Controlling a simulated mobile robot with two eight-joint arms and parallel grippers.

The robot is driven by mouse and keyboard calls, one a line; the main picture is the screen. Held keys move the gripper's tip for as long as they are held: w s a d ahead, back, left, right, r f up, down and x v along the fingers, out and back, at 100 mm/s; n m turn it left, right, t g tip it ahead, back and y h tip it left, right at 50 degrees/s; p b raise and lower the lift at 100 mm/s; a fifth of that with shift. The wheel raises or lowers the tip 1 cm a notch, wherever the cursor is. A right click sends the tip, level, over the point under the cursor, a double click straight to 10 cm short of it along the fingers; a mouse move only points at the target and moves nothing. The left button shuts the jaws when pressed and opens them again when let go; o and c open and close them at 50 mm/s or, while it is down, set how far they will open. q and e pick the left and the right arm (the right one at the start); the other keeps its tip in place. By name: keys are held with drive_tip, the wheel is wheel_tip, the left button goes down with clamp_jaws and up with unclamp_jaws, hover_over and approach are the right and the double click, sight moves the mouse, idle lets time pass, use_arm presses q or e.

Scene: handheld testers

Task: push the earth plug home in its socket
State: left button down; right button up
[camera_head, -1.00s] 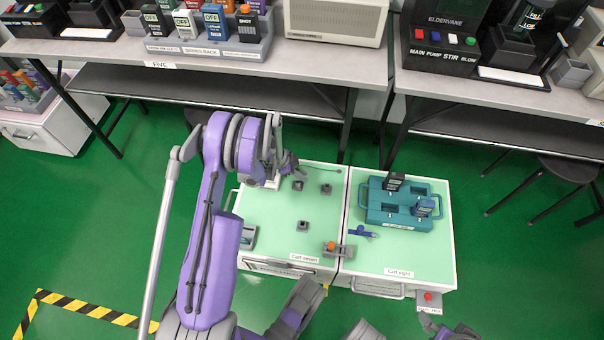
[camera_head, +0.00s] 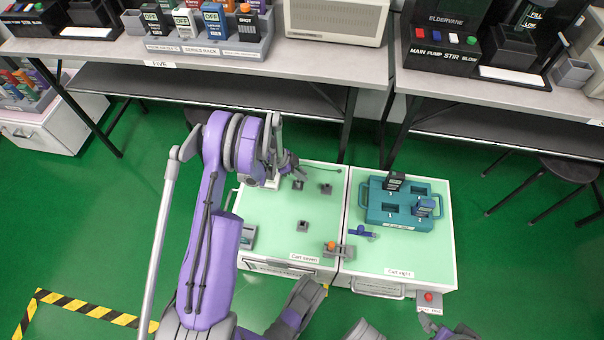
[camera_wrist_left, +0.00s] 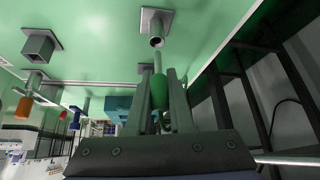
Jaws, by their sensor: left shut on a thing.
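The green earth plug (camera_wrist_left: 160,90) is held between the fingers of my left gripper (camera_wrist_left: 158,80) in the left wrist view. The gripper is shut on it. The plug's pale tip points at the round opening of a grey socket (camera_wrist_left: 156,24) on a square base. The tip is very near the opening; I cannot tell whether it touches or has entered. In the head view my left gripper (camera_head: 290,164) is at the far edge of Cart seven (camera_head: 270,215), small and partly hidden by my arm. The plug cannot be made out there.
Other grey sockets (camera_head: 326,189) stand on the cart top. An orange-topped part (camera_head: 331,246) and a blue part (camera_head: 362,231) are near the front. A teal holder (camera_head: 400,214) with dark testers sits on Cart eight (camera_head: 400,262). A bench (camera_head: 330,62) stands behind.

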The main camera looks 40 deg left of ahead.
sight(302, 185)
use_arm(q)
drive_tip(key=shift+f+b, duration=1.65)
drive_tip(key=shift+f, duration=0.55)
drive_tip(key=c, duration=0.7)
unclamp_jaws()
drive_tip(key=p+v, duration=0.3)
drive_tip(key=v, duration=0.7)
drive_tip(key=shift+s+a+r, duration=0.1)
drive_tip(key=shift+s+r, duration=0.05)
drive_tip(key=shift+r, duration=0.2)
